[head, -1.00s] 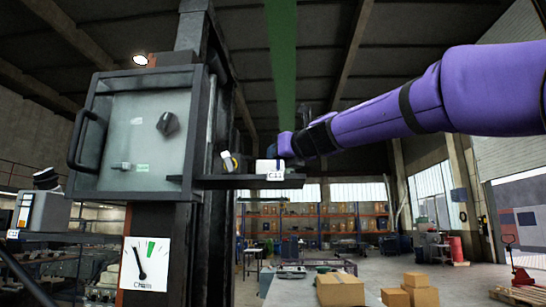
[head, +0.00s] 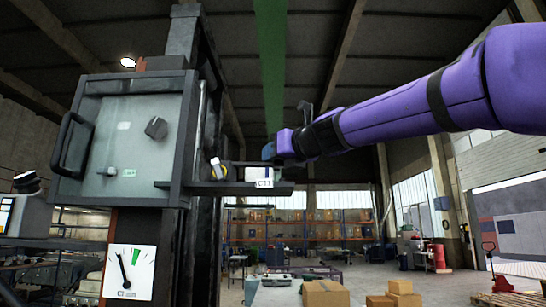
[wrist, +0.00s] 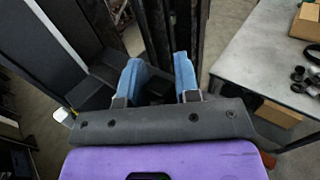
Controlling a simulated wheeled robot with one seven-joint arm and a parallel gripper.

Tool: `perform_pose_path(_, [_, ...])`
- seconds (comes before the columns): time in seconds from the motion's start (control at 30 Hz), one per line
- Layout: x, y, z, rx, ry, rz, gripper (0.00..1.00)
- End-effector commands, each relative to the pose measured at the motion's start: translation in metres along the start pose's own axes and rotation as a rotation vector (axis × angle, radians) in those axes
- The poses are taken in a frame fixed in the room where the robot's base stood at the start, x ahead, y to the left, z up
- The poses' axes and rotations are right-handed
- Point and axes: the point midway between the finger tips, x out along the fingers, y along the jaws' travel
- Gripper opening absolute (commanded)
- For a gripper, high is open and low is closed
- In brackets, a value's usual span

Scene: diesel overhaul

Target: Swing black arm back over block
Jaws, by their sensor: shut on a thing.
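A black arm (head: 225,188) runs level to the right from the front of a grey glass-fronted cabinet in the head view. A white block (head: 259,174) with a C11 label sits near its right end. My gripper (head: 270,152) is just above and right of this block. In the wrist view, the two blue fingers of my gripper (wrist: 161,80) stand apart with a dark piece (wrist: 156,90) between them. Which part this dark piece belongs to is hard to tell.
The cabinet (head: 125,145) has a dark knob and a handle, with a gauge (head: 130,272) below. A dark upright column stands behind the cabinet. A grey table (wrist: 270,70) with small parts and a box lies at the right of the wrist view. Cardboard boxes (head: 325,293) stand lower right.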

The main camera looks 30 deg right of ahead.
Motion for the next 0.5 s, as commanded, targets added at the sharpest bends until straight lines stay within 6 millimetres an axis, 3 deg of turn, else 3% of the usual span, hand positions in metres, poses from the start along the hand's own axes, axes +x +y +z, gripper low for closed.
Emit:
perform_pose_path(0.03, [-0.0021, -0.0083, -0.0012, -0.001, 0.001, -0.017, 0.00])
perform_pose_path(0.4, [-0.0021, -0.0084, -0.0015, -0.001, 0.001, -0.018, 0.00])
perform_pose_path(0.43, [-0.0020, -0.0085, -0.0015, -0.001, 0.001, -0.018, 0.37])
perform_pose_path(0.5, [-0.0019, -0.0078, -0.0014, -0.001, 0.001, -0.016, 0.49])
